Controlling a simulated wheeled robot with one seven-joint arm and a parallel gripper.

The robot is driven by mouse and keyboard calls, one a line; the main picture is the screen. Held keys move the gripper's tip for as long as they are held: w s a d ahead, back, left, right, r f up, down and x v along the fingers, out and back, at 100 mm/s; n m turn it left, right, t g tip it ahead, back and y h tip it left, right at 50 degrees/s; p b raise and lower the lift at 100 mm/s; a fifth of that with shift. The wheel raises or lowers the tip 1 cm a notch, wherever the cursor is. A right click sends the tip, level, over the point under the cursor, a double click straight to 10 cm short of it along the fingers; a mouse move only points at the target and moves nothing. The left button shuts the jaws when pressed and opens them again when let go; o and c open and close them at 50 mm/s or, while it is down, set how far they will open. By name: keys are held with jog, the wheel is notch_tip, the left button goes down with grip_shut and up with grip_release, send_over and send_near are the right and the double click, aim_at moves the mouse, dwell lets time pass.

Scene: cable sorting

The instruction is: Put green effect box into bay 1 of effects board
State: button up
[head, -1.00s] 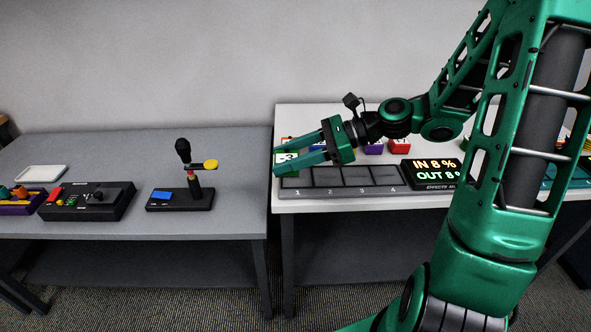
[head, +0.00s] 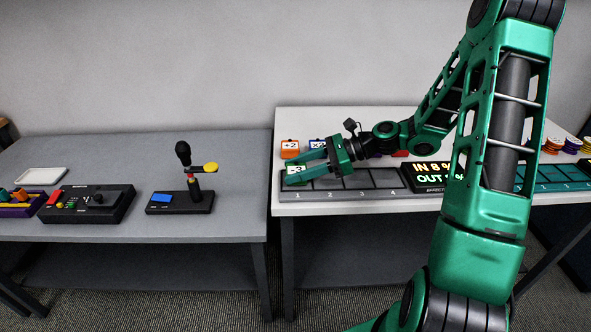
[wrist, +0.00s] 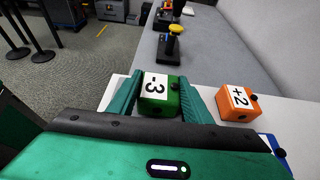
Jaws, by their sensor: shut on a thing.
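My gripper (head: 298,172) is shut on the green effect box (head: 296,170), whose label reads -3. In the wrist view the green box (wrist: 158,108) sits between the two fingers of my gripper (wrist: 158,90). The grey effects board (head: 345,194) lies on the right table, with numbered bays along its front. In the head view the box appears over bay 1 (head: 299,185), the leftmost bay. I cannot tell whether the box touches the bay floor.
An orange box (head: 290,147) marked +2 and a blue box (head: 317,143) stand behind the board; the orange box (wrist: 239,101) is beside my right finger in the wrist view. A black display (head: 434,174) stands on the board's right. The left table (head: 110,145) holds other devices.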

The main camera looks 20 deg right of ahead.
jog(key=o, duration=1.2)
jog(key=shift+f, duration=0.1)
jog(key=shift+c, duration=0.2)
